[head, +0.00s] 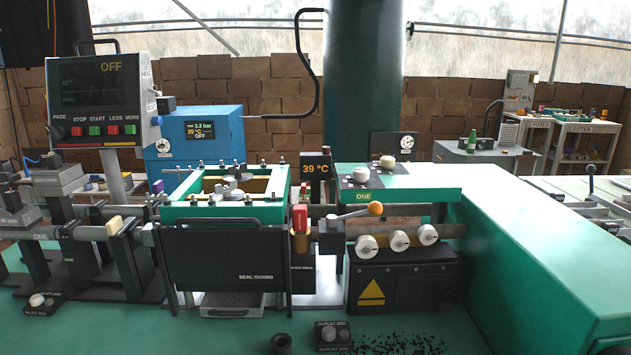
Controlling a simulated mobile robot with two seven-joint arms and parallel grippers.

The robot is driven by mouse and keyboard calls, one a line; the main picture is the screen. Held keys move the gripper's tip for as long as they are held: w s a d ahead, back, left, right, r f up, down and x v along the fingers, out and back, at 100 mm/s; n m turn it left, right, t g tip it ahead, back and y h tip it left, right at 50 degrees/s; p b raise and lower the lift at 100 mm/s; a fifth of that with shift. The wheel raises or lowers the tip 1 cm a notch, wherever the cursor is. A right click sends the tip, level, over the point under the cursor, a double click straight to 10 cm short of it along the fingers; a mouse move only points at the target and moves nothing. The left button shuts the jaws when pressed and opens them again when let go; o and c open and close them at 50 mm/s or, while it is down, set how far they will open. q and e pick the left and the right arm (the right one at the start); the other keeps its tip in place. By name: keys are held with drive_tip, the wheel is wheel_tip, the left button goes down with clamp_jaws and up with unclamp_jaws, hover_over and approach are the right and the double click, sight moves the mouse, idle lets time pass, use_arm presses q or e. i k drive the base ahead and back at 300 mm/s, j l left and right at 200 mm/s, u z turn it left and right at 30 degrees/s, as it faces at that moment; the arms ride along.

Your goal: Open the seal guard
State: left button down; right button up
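The seal guard (215,262) is a black panel with its name in white at its lower right. In the head view it stands upright at the front of the machine, left of centre. A dark bar handle (228,221) runs along its top edge. Behind and above it is a green open-topped frame (226,211) with bolts and a grey fitting. The panel hides what lies directly behind it. Neither of my grippers is in view.
Right of the guard are a red-topped brass part (300,225), an orange-knobbed lever (375,209) and white knobs (400,241). A control panel (104,100) stands at left. A small outlet box (332,336) and dark granules (398,344) are in front.

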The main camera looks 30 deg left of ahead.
sight(230, 255)
drive_tip(key=u, duration=1.4)
